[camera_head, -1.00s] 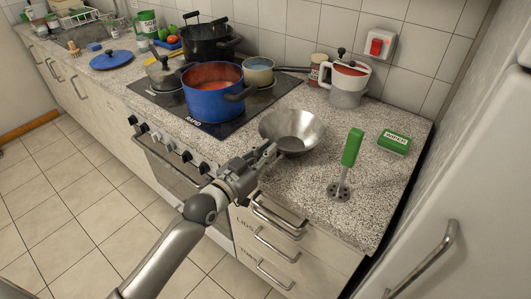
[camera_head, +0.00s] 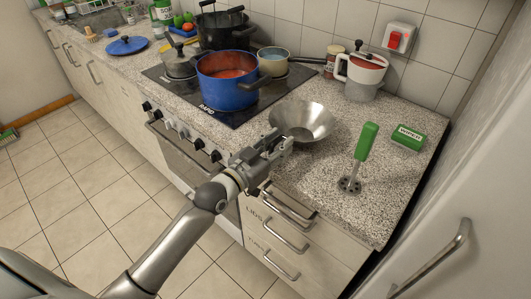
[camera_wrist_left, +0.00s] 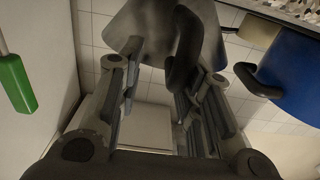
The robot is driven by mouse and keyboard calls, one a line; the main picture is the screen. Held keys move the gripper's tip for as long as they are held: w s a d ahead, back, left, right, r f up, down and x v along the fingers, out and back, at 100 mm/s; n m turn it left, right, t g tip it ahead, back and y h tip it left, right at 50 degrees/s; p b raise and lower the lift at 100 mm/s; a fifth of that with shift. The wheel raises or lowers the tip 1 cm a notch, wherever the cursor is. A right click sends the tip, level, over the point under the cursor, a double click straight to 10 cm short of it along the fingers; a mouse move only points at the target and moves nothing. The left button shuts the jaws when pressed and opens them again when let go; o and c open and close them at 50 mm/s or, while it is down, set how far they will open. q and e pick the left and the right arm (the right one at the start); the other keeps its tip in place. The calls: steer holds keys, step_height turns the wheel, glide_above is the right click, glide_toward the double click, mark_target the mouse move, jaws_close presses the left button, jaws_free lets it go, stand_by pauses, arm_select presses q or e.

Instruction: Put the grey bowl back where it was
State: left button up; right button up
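The grey metal bowl (camera_head: 318,124) is on the speckled counter, right of the hob, its wide mouth tilted upward. My left gripper (camera_head: 284,143) is at the near left side of the bowl, at the counter's front edge. In the left wrist view the bowl (camera_wrist_left: 150,18) fills the top middle, behind the fingertips of my left gripper (camera_wrist_left: 158,60). A gap shows between the two fingers, so they look open. A dark curved piece hides part of the bowl. I cannot tell whether the fingers touch the rim. My right gripper is not in view.
A blue pot (camera_head: 228,92) with red contents stands on the hob to the left. Free counter lies at front right.

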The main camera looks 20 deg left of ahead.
arm_select(q)
steer(key=b+v, duration=0.1)
steer(key=v, duration=1.1)
steer(key=shift+b, duration=0.3)
steer(key=a+f+n+g+y, duration=0.1)
steer(key=a+f+g+y, duration=0.15)
steer(key=f, duration=0.75)
steer(key=a+f+n+g+y, duration=0.1)
steer(key=a+f, duration=0.2)
steer(key=f, duration=0.7)
steer(key=s+a+f+g+y, duration=0.1)
steer(key=s+f+g, duration=0.15)
steer(key=f, duration=0.65)
steer(key=s+f+g+y, duration=0.1)
steer(key=s+f, duration=0.3)
steer(key=f, duration=0.4)
steer(key=s+f+g, duration=0.4)
steer(key=s+f, duration=0.9)
steer(key=f, duration=0.2)
steer(key=s+d+f+g, duration=0.2)
steer(key=s+f, duration=0.2)
steer(key=s, duration=0.5)
steer(key=s+d+f+g, duration=0.2)
steer(key=s+f+g, duration=0.1)
steer(key=s, duration=0.7)
steer(key=shift+s+d+f+y, duration=0.25)
steer(key=shift+f+y, duration=0.1)
steer(key=shift+f, duration=0.45)
